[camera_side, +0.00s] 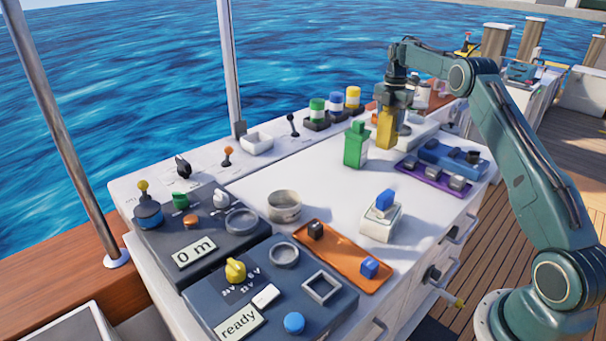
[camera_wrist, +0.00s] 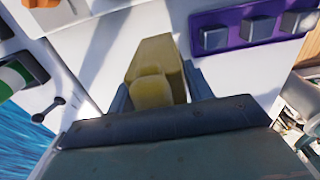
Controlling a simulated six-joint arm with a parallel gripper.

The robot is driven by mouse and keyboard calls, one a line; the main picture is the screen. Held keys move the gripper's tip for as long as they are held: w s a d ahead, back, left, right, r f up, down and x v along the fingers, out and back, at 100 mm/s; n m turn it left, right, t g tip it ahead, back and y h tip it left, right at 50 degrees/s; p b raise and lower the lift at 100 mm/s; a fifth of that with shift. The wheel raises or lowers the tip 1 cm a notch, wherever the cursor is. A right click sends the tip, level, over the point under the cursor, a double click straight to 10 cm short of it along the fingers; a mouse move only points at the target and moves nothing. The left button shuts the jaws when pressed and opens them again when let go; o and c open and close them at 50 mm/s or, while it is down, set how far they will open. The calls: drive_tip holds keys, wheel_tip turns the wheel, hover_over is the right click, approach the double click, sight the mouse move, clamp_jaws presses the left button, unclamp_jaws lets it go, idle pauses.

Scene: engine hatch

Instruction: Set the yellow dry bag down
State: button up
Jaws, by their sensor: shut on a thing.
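The yellow dry bag (camera_side: 386,131) is a tall yellow block with a narrower top, upright at the back of the white counter. My gripper (camera_side: 396,104) points down over it and is shut on its upper part. In the wrist view the dry bag (camera_wrist: 155,70) sits between the two fingers of my gripper (camera_wrist: 150,95). Its base is at or just above the white counter (camera_side: 290,185); I cannot tell whether it touches.
A green bag-like block (camera_side: 356,144) stands just left of the dry bag. A purple tray (camera_side: 434,175) with several dark blocks and a blue case (camera_side: 453,157) lie to the right. Coloured canisters (camera_side: 335,106) stand behind left.

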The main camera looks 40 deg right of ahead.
sight(388, 132)
drive_tip(key=shift+f, duration=1.95)
drive_tip(key=shift+f, duration=0.15)
drive_tip(key=o, duration=1.2)
wheel_tip(388, 132, up, 11)
drive_tip(key=shift+r, duration=0.6)
